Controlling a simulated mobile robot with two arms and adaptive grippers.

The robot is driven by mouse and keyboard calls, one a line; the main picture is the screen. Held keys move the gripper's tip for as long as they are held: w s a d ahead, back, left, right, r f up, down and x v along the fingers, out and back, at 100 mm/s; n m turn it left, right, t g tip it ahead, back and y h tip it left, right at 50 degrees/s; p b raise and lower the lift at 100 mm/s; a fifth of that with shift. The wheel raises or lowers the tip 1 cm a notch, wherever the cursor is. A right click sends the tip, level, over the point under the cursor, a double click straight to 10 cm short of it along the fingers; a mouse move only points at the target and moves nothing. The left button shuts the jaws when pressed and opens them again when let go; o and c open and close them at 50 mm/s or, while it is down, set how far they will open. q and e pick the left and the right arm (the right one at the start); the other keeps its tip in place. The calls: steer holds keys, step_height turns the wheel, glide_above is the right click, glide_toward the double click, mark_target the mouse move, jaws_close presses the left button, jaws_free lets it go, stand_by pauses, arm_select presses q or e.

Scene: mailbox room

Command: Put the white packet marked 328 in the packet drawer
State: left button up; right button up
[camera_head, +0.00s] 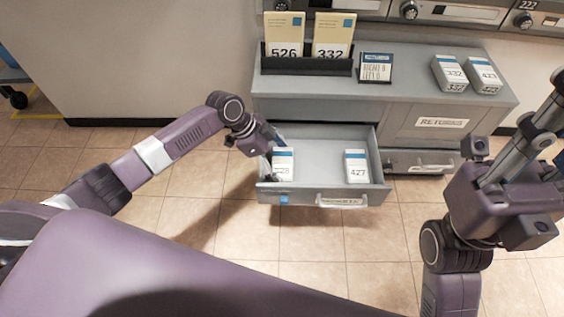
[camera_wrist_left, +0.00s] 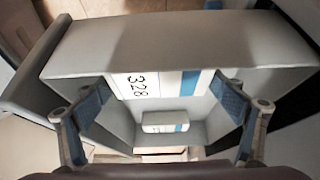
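The white packet marked 328 (camera_head: 284,169) has a blue band and is at the left end of the open packet drawer (camera_head: 322,179). Its label also shows in the left wrist view (camera_wrist_left: 138,86). My left gripper (camera_head: 269,149) reaches into the drawer from the left. Whether the packet rests on the drawer floor is unclear. My right gripper (camera_head: 525,150) is raised at the right; its fingertips are not clear.
A white packet marked 427 (camera_head: 357,167) is at the drawer's right end. Packets 332 (camera_head: 449,74) and 423 (camera_head: 485,76) lie on the cabinet top. Yellow envelopes 526 (camera_head: 284,33) and 332 (camera_head: 333,32) stand in a black holder. Drawer walls surround my left gripper closely.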

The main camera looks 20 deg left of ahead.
arm_select(q)
steer(key=shift+o, duration=1)
steer(key=shift+a, duration=0.1)
steer(key=v, duration=1.2)
